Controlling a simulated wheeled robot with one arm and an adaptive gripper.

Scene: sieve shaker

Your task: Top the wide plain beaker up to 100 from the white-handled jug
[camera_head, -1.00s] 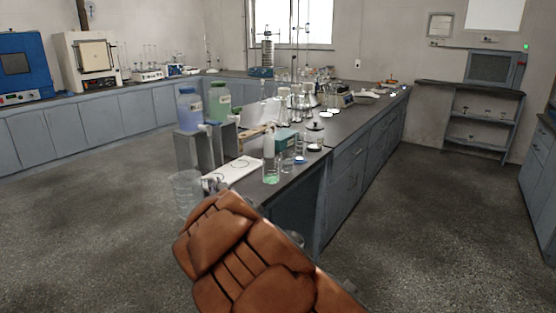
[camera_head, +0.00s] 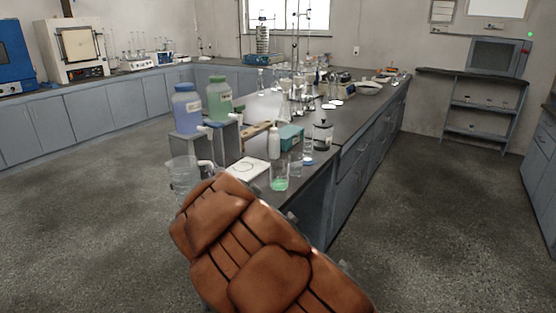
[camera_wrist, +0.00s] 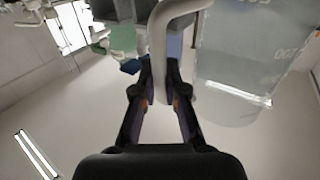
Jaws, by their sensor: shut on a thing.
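My gripper (camera_wrist: 159,82) is shut on the white handle (camera_wrist: 160,40) of a clear jug. The jug's wall (camera_wrist: 275,75) fills the right of the wrist view and carries printed numbers. In the head view the jug (camera_head: 181,174) is at the near left end of the bench, its white handle (camera_head: 207,165) to the right. My arm hides most of my gripper there. A clear beaker (camera_head: 280,179) with green liquid at its bottom stands on the near bench corner, right of the jug. I cannot read its scale or the jug's liquid level.
A white plate with a circle mark (camera_head: 246,171) lies between jug and beaker. A white bottle (camera_head: 274,143), a teal box (camera_head: 291,137) and a dark-lidded jar (camera_head: 322,134) crowd behind the beaker. Blue (camera_head: 187,109) and green (camera_head: 219,100) containers stand on grey stands at left.

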